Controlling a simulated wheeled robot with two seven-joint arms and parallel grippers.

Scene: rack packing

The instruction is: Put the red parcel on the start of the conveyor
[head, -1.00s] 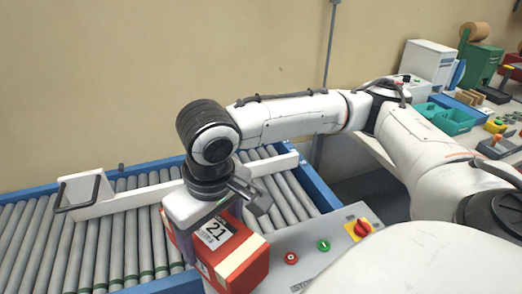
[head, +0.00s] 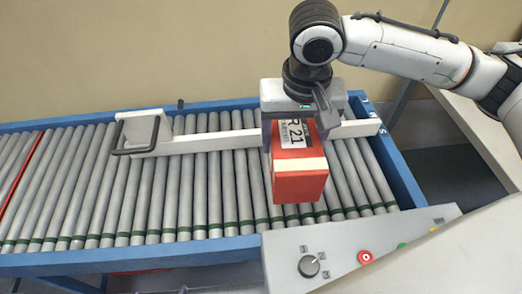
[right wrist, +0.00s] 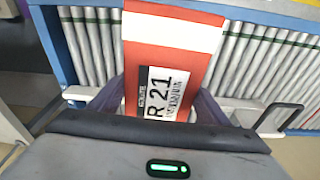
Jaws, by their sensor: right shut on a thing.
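The red parcel (head: 300,180) has a white stripe and a white label reading "R 21". My right gripper (head: 299,122) is shut on it from above, and it hangs below the jaws over the right end of the roller conveyor (head: 404,172). In the right wrist view the parcel (right wrist: 172,62) sits between the two dark fingers, label towards the camera, with rollers behind it. Whether its underside touches the rollers cannot be told. My left gripper is out of view.
A white bar (head: 215,143) with a dark handle (head: 136,148) crosses above the rollers beside the parcel. A control panel (head: 345,238) with a knob and buttons stands at the near right. Rollers left of the parcel are clear; a red line (head: 22,178) crosses the far left.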

